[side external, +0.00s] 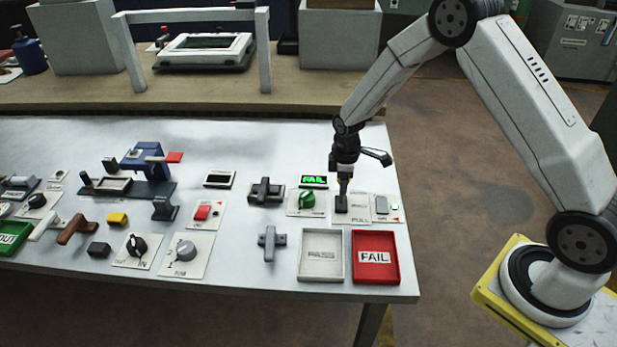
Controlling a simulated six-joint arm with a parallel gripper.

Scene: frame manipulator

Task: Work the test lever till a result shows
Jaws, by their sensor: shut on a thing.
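My gripper (343,182) points straight down over the right part of the white table. It is shut on the black test lever (341,204), which stands on a pale plate marked PULL (358,215). The jaws hide the lever's top, and its exact tilt is too small to tell. A green knob (307,199) sits on the plate below that display.
A white tray marked PASS (321,276) and a red tray marked FAIL (376,278) lie at the front right. A grey cross-shaped handle (270,241) is left of them. A switch plate (381,206) is close right of the lever. Several other controls fill the left.

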